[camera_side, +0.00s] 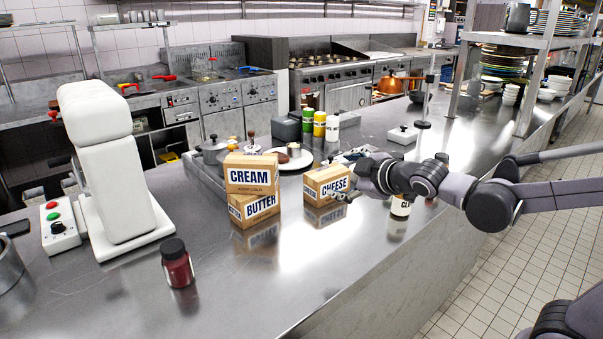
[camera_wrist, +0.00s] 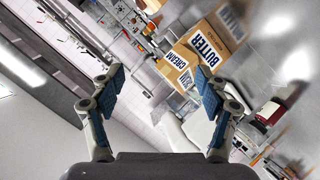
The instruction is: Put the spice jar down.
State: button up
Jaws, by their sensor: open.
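A dark red jar with a black lid (camera_side: 177,265), which looks like the spice jar, stands upright on the steel counter (camera_side: 250,300) at the front left of the side view. No label can be read on it. It also shows at the right in the wrist view (camera_wrist: 268,113), beyond my right finger. My gripper (camera_side: 348,182) is well to the right of the jar, just beside the cheese box. In the wrist view its two blue-padded fingers (camera_wrist: 160,92) are wide apart with nothing held between them.
A cream box (camera_side: 252,174) sits on a butter box (camera_side: 254,207), between the jar and my gripper. The cheese box (camera_side: 326,184) is beside my gripper. A white machine (camera_side: 118,175) and a button box (camera_side: 60,228) stand left. Bare counter surrounds the jar.

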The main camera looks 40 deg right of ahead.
jog(key=s+a+f+m+g+y, duration=0.1)
jog(key=s+f+m+g, duration=0.2)
jog(key=s, duration=0.4)
jog(key=s+a+f+m+g+y, duration=0.1)
jog(key=s+a+f+m+g, duration=0.1)
jog(key=s, duration=0.6)
notch_tip(320, 180, down, 4)
jog(key=m+g, duration=0.1)
jog(key=m, duration=0.1)
jog(key=shift+s+a+r+m, duration=0.2)
jog(key=shift+m, duration=0.1)
jog(key=shift+c, duration=0.4)
